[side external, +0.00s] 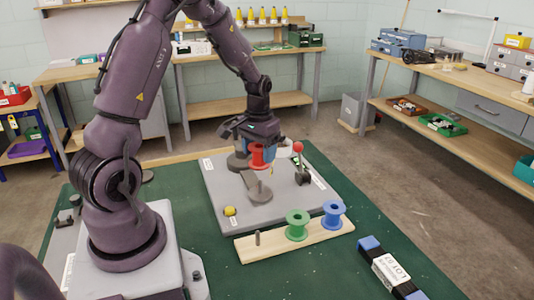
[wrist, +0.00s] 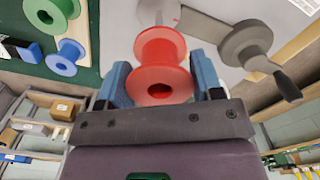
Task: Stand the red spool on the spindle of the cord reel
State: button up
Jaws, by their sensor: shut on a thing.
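My gripper (side external: 258,148) is shut on the red spool (side external: 258,157), holding it upright above the grey base board (side external: 215,190). In the wrist view the red spool (wrist: 160,65) sits between the blue fingers of my gripper (wrist: 163,85), one finger on each side. A grey round part with an arm and a dark handle (wrist: 245,40), likely of the cord reel, shows at upper right there. In the side view grey reel parts (side external: 259,193) lie below the spool. The spindle is not clearly made out, and I cannot tell whether the spool touches it.
A wooden rack (side external: 330,236) in front holds a green spool (side external: 297,224), a blue spool (side external: 333,213) and a bare peg (side external: 257,239). A red-balled lever (side external: 298,148) stands right of my gripper. A yellow knob (side external: 230,211) is on the board's left. A blue-ended box (side external: 390,268) lies front right.

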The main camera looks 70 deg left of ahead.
jog(key=shift+f, duration=3.85)
jog(key=shift+f, duration=0.75)
jog(key=o, duration=0.9)
jog(key=shift+r, duration=0.1)
notch_tip(320, 180, up, 12)
jog(key=s+d+r+m+t, duration=0.2)
jog(key=s+d+r, duration=0.3)
jog(key=d+r, duration=0.3)
jog(key=s+d+r+m+t, duration=0.3)
jog(key=s+d+r, duration=0.3)
jog(key=d, duration=0.8)
notch_tip(320, 180, up, 3)
jog(key=shift+s+r+m+t, duration=0.1)
jog(key=shift+s+m+t, duration=0.15)
jog(key=shift+m, duration=0.25)
